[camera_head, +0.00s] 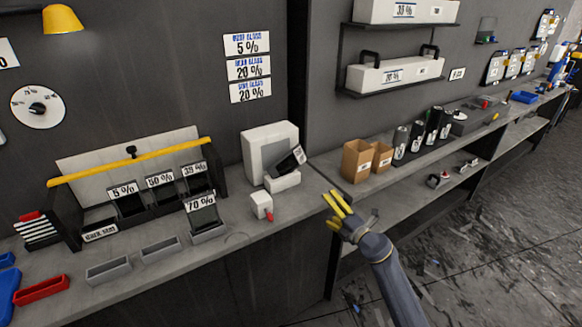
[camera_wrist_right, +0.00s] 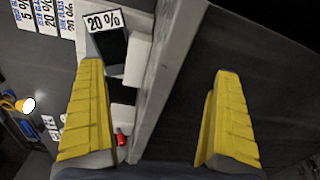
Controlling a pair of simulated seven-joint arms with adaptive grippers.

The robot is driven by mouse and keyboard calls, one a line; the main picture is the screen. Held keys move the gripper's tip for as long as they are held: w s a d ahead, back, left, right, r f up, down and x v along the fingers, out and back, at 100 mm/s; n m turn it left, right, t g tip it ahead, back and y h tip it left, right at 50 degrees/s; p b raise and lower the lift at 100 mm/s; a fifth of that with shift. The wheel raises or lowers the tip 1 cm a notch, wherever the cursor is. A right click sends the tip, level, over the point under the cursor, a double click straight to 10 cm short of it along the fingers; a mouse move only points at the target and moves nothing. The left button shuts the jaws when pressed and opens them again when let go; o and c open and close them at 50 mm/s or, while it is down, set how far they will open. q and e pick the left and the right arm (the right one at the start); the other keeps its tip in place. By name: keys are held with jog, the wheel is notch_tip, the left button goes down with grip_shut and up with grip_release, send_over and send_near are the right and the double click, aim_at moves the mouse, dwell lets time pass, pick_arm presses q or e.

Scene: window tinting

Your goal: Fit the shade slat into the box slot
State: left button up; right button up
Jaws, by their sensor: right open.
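A dark shade slat with a 20 % label (camera_head: 289,162) leans tilted against the white device (camera_head: 262,140) on the counter. It also shows near the top of the right wrist view (camera_wrist_right: 112,50). The black slotted box (camera_head: 70,222) stands to the left and holds dark slats labelled 5 % (camera_head: 127,204), 50 % (camera_head: 163,194) and 35 % (camera_head: 196,182). A 70 % slat (camera_head: 203,218) stands upright in front of the box. My right gripper (camera_head: 337,203) is open and empty at the counter's front edge, right of the 20 % slat and apart from it. My left gripper is not in view.
A yellow bar (camera_head: 130,162) spans above the box. Grey trays (camera_head: 108,270) lie in front of it. A small white block with a red tip (camera_head: 263,207) sits before the device. Brown boxes (camera_head: 358,160) and dark cans (camera_head: 401,146) stand on the right counter.

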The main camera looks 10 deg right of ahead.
notch_tip(320, 180, up, 9)
jog(key=w+d+n, duration=0.1)
jog(key=d+n, duration=0.1)
send_near(303, 153)
jog(key=shift+n+t, duration=0.3)
jog(key=shift+n, duration=0.1)
jog(key=x, duration=0.4)
jog(key=shift+w+a+f, duration=0.15)
jog(key=shift+a+f, duration=0.1)
jog(key=shift+f, duration=0.05)
jog(key=shift+x, duration=3.2)
jog(key=shift+d, duration=0.15)
jog(key=c, duration=1.3)
jog(key=shift+r, duration=0.1)
jog(key=shift+c, duration=0.2)
